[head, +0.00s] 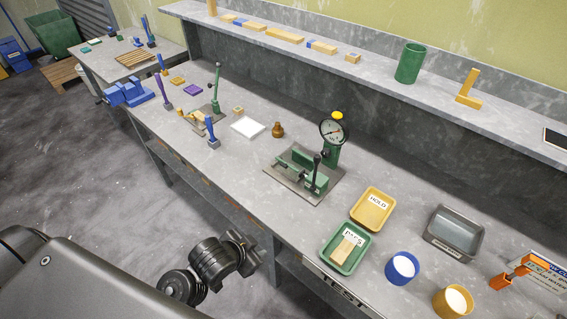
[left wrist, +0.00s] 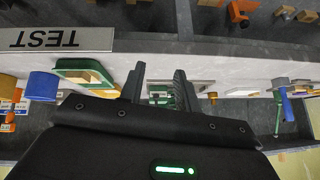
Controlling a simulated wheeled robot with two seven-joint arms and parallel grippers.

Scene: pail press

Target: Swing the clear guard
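My left gripper (head: 248,250) is in front of the bench's front edge, well apart from the press. In the left wrist view its two dark fingers (left wrist: 158,82) stand apart with nothing seen between them, so it is open. My right gripper is in neither view.
Right of the press are a yellow HOLD tray (head: 372,221), a green PASS tray (head: 334,258) holding a tan block, a grey bin (head: 441,247) and a blue cup (head: 390,272). A shelf (head: 390,88) runs behind.

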